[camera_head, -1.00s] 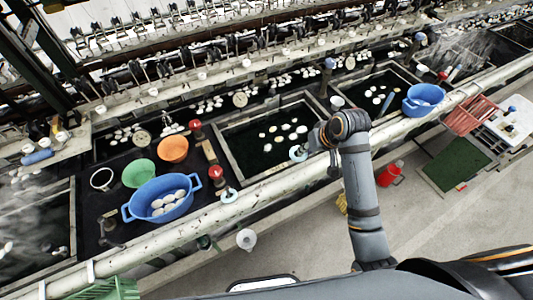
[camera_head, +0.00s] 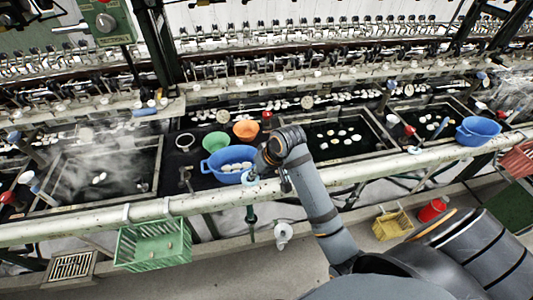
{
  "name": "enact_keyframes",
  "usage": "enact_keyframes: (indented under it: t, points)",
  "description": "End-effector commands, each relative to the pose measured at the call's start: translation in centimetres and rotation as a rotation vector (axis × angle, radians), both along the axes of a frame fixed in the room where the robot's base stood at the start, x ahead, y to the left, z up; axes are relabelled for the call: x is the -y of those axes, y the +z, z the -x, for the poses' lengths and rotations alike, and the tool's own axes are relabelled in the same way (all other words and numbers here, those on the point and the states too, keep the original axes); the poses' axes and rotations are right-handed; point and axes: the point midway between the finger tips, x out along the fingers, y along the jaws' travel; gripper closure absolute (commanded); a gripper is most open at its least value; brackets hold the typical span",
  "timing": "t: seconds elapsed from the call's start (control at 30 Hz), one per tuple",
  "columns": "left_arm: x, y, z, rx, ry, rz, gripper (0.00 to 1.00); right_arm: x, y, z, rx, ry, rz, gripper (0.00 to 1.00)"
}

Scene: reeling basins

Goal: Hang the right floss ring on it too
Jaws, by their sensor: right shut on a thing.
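My right gripper (camera_head: 264,164) is at the end of the arm reaching up from the lower right, beside the blue basin's right end and above the pale front rail. It is shut on the floss ring (camera_head: 250,179), a small pale blue-white ring just below and left of the jaws. The jaws are small and partly hidden by the wrist. A second floss ring cannot be made out apart from this one. What the ring hangs on cannot be told clearly. My left gripper is out of view.
A blue basin (camera_head: 223,177) with pale cocoons, a green bowl (camera_head: 216,141) and an orange bowl (camera_head: 246,130) stand close behind. The front rail (camera_head: 100,222) runs across. A green crate (camera_head: 153,246), a yellow basket (camera_head: 392,224) and a red bucket (camera_head: 432,209) are below.

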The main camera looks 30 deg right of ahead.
Motion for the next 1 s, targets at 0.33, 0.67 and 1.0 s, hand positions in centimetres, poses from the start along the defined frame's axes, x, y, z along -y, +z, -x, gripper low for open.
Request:
enact_keyframes:
  t: [0.33,0.67,1.0]
  points:
    - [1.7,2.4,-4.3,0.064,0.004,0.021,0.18,11.5,2.0,-1.7,-0.031,-0.045,0.025,0.94]
    - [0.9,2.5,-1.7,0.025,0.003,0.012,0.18,15.4,3.7,-2.1,-0.041,-0.094,0.005,0.94]
    - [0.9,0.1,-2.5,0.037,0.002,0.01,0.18,15.4,1.5,-2.1,-0.04,-0.093,0.006,0.94]
